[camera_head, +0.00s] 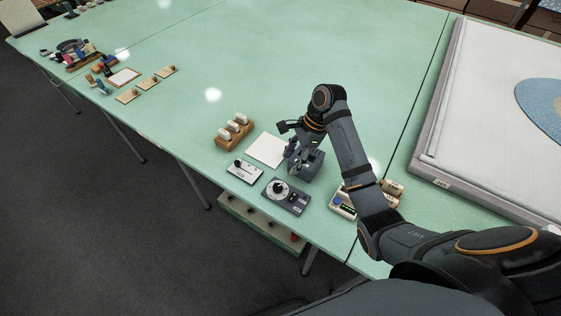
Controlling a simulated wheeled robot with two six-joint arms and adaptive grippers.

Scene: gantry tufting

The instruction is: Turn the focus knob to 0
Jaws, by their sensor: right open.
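A dark grey control box (294,205) lies near the table's front edge, with a round white dial and a dark knob (279,188) on its left part. A smaller pale panel (244,171) with a dark knob or lever lies to its left. The labels are too small to read, so I cannot tell which knob is the focus knob or where it points. My right gripper (298,165) is open, pointing down just behind the dark control box, apart from the dial. My left gripper is not in view.
A white sheet (267,151) lies left of my right gripper, with a wooden rack of several white-topped pieces (232,131) beyond. A pale device with a display (342,206) is partly behind my right arm. A large white-topped frame (470,110) stands right. The green table (300,50) is clear behind.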

